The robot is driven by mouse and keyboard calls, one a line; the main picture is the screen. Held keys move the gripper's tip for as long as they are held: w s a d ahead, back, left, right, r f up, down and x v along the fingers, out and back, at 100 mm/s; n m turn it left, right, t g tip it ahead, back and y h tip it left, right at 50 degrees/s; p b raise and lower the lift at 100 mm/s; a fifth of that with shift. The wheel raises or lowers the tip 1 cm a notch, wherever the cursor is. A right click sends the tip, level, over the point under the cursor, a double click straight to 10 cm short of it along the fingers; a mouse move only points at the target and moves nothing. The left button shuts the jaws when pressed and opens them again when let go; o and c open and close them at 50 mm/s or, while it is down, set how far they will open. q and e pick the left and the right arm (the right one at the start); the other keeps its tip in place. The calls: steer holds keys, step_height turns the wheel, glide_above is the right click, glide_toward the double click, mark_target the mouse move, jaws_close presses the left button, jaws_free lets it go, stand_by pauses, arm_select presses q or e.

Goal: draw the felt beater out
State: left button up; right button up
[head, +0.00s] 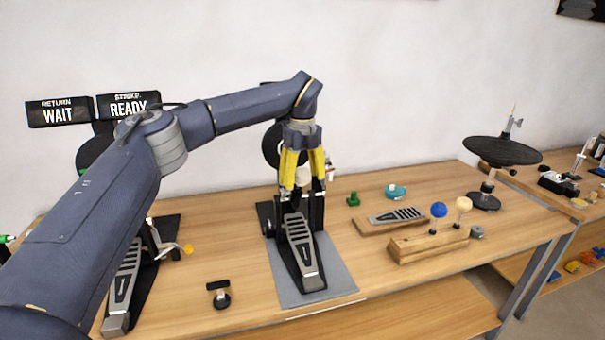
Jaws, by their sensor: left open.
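My left gripper (304,190), with yellow fingers, points down over the top of a bass drum pedal (303,250) in the middle of the table. Its fingers are spread apart. A whitish piece (303,175), which looks like the felt beater's head, shows between the fingers. I cannot tell whether they touch it. The beater's shaft and its clamp are largely hidden by the gripper. My right gripper is not in view.
A wooden block (428,247) right of the pedal holds a blue ball beater (438,210) and a cream one (463,204). Another pedal (124,280) stands at the left, partly behind my arm. A dark round pad (502,151) stands at the back right.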

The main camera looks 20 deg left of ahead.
arm_select(q)
steer(key=c, duration=1.4)
steer(key=shift+s+r, duration=0.1)
steer(key=shift+r, duration=0.05)
steer(key=shift+d+r, duration=0.1)
steer(key=shift+r, duration=0.05)
steer(key=shift+s+d+r, duration=0.1)
steer(key=shift+s+r, duration=0.15)
jaws_close()
steer(key=shift+s+d+r, duration=0.3)
steer(key=shift+s+r, duration=0.2)
steer(key=shift+r, duration=0.25)
steer(key=shift+s+d+r, duration=0.3)
steer(key=shift+s+r, duration=0.2)
steer(key=shift+r, duration=0.35)
